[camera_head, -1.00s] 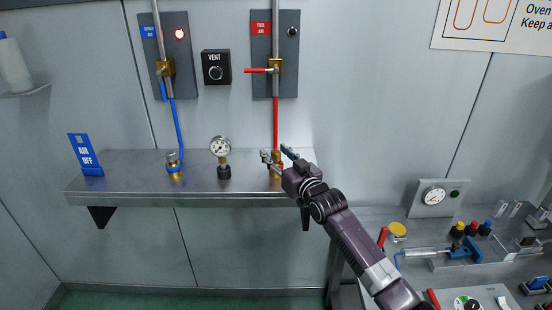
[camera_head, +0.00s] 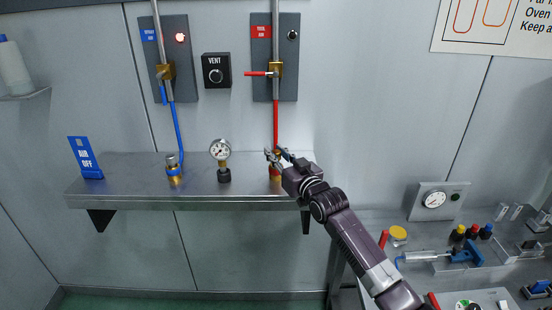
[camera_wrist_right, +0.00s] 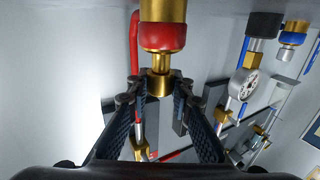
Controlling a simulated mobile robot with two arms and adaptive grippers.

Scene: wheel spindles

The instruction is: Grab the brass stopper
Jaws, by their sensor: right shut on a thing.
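A brass stopper with a red band (camera_head: 275,172) stands upright on the steel shelf, below the red hose. In the right wrist view the stopper (camera_wrist_right: 163,38) comes down from the top edge, with its narrow brass neck between my fingers. My right gripper (camera_head: 278,155) is shut on that neck; it also shows in the right wrist view (camera_wrist_right: 158,88). The fingers partly hide the top of the stopper in the head view. My left gripper is in neither view.
The shelf (camera_head: 130,187) also bears a blue-banded brass fitting (camera_head: 174,172), a pressure gauge (camera_head: 221,152) and a blue AIR OFF sign (camera_head: 85,157). The red hose (camera_head: 276,120) runs down the wall close behind my gripper. A bench with several parts stands at lower right.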

